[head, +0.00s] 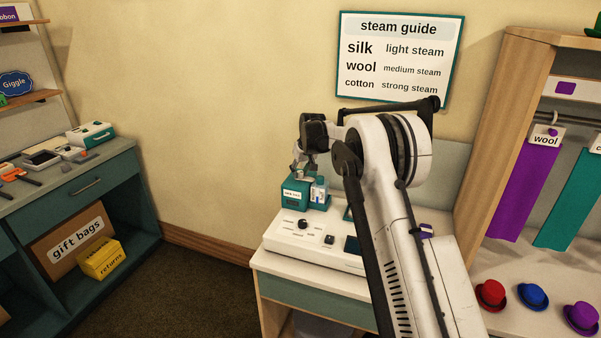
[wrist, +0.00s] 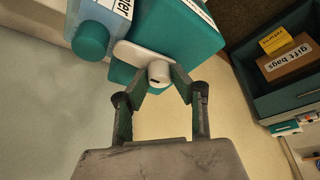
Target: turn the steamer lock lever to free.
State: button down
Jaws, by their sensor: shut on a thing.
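The steamer (head: 291,200) is a teal box with a white label and a pale blue tank (head: 318,195), standing on the white console at the back. In the wrist view the teal body (wrist: 185,40) fills the top, with the tank (wrist: 88,14) and its teal cap at the left. The lock lever (wrist: 130,51) is a short white bar with a round white end, lying on the teal face. My gripper (wrist: 160,84) has its two fingers closed on that round end. In the head view my gripper (head: 308,170) is above the steamer, and the lever cannot be made out.
A white console (head: 285,246) with a black knob stands on the cabinet below. A steam guide sign (head: 400,86) hangs behind my arm. A rack with cloths and several hats is at the right. The left counter (head: 75,175) is well apart from my arm.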

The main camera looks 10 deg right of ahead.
jog(key=m+b, duration=0.1)
jog(key=m, duration=0.1)
jog(key=m+h+b, duration=0.1)
jog(key=m+b, duration=0.1)
jog(key=shift+a+f+h, duration=0.15)
jog(key=shift+h, duration=0.15)
jog(key=m+h+b, duration=0.1)
jog(key=m, duration=0.1)
jog(key=m+h, duration=0.1)
jog(key=m, duration=0.2)
jog(key=shift+m+b, duration=0.3)
jog(key=shift+b, duration=0.1)
jog(key=m, duration=0.2)
jog(key=m+g+h, duration=0.1)
jog(key=m, duration=0.1)
jog(key=shift+w+g, duration=0.1)
jog(key=shift+g, duration=0.2)
jog(key=shift+a+m+g+h+p, duration=0.15)
jog(key=shift+m+g+p, duration=0.3)
jog(key=shift+m, duration=0.6)
jog(key=shift+d+m+g+h+p, duration=0.15)
jog(key=shift+m+g+p, duration=0.3)
jog(key=shift+m, duration=0.6)
jog(key=c, duration=1.5)
grip_release()
jog(key=shift+a, duration=0.1)
